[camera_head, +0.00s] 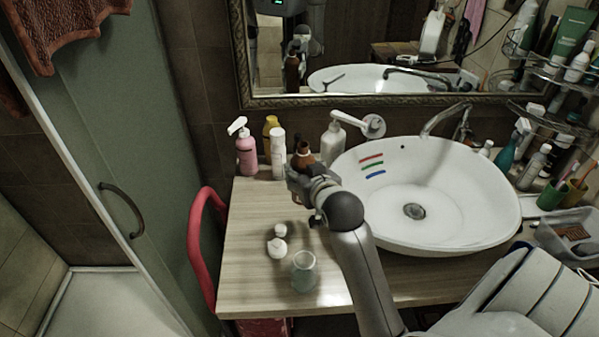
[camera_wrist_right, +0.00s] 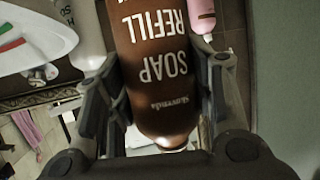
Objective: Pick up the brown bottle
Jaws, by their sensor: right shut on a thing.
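The brown bottle (camera_head: 304,152) stands near the back of the wooden counter, left of the basin; its top shows above my right gripper (camera_head: 303,176). In the right wrist view the brown bottle (camera_wrist_right: 160,70) fills the space between the two fingers, with upside-down white "SOAP REFILL" lettering. My right gripper is shut on it, one finger on each side. The bottle's lower part is hidden in the head view, so I cannot tell whether it touches the counter. My left gripper is not in view.
A pink pump bottle (camera_head: 246,152), a white bottle (camera_head: 278,155) and a white pump bottle (camera_head: 333,142) stand close by. The basin (camera_head: 455,215) is on the right. A glass (camera_head: 305,272) and small white items (camera_head: 277,246) are in front. The mirror (camera_head: 350,50) is behind.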

